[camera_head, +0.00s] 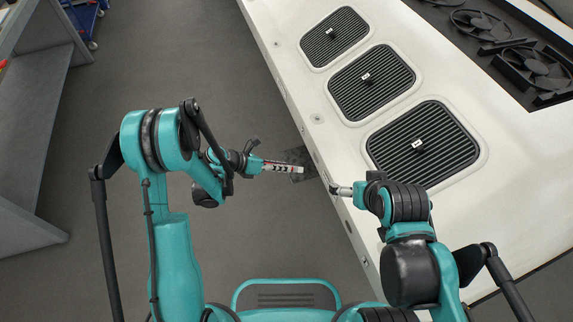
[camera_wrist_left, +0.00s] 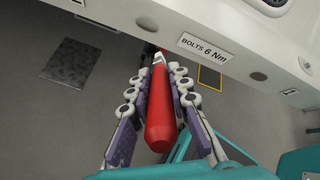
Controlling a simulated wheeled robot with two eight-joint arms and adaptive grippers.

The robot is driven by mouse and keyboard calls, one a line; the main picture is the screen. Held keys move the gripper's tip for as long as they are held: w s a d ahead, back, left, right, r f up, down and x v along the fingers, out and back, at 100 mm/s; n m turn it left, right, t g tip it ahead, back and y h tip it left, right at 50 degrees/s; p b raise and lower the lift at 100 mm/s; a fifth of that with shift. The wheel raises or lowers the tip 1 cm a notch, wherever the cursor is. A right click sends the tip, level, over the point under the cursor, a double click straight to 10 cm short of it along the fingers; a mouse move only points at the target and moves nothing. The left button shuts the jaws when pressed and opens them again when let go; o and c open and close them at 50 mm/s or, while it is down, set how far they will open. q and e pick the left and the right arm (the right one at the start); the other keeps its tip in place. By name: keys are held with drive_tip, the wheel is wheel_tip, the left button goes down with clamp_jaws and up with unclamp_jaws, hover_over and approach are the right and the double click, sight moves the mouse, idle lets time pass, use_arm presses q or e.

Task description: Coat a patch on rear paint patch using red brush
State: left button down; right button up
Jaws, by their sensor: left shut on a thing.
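My left gripper (camera_head: 296,170) is shut on the red brush (camera_wrist_left: 160,112) and holds it beside the side of the white housing. In the left wrist view, the gripper's (camera_wrist_left: 158,75) fingers lie on both sides of the red handle, and the brush's far end points at the housing wall. The bristles are hard to make out. A yellow-edged dark square (camera_wrist_left: 209,78) shows below the wall label; I cannot tell whether it is the rear paint patch. My right gripper (camera_head: 333,189) is by the housing's near edge; its finger gap is too small to judge.
The long white housing (camera_head: 335,100) carries several black grilles and, at upper right, black fans (camera_head: 536,66). Its side bears a "BOLTS 6 Nm" label (camera_wrist_left: 206,48). A dark speckled rectangle (camera_wrist_left: 72,62) lies on the floor. A grey shelf (camera_head: 45,95) stands left; floor between is clear.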

use_arm(q)
drive_tip(key=shift+a, duration=0.15)
drive_tip(key=shift+s+a, duration=0.25)
drive_tip(key=shift+a, duration=0.45)
drive_tip(key=shift+s+a, duration=0.2)
drive_tip(key=shift+a, duration=0.45)
drive_tip(key=shift+w, duration=0.1)
drive_tip(key=w+f, duration=0.2)
drive_tip(key=w, duration=0.6)
drive_tip(key=shift+w+d+r, duration=0.1)
drive_tip(key=shift+w+d, duration=0.1)
drive_tip(key=shift+d, duration=0.65)
drive_tip(key=shift+w+d+r, duration=0.1)
drive_tip(key=shift+w+d, duration=0.15)
drive_tip(key=shift+d, duration=0.6)
drive_tip(key=shift+w+d+r, duration=0.1)
drive_tip(key=shift+w+d, duration=0.1)
drive_tip(key=shift+d, duration=0.65)
drive_tip(key=shift+w+d+f, duration=0.1)
drive_tip(key=shift+w+d, duration=0.15)
drive_tip(key=shift+d, duration=0.45)
drive_tip(key=shift+s, duration=0.1)
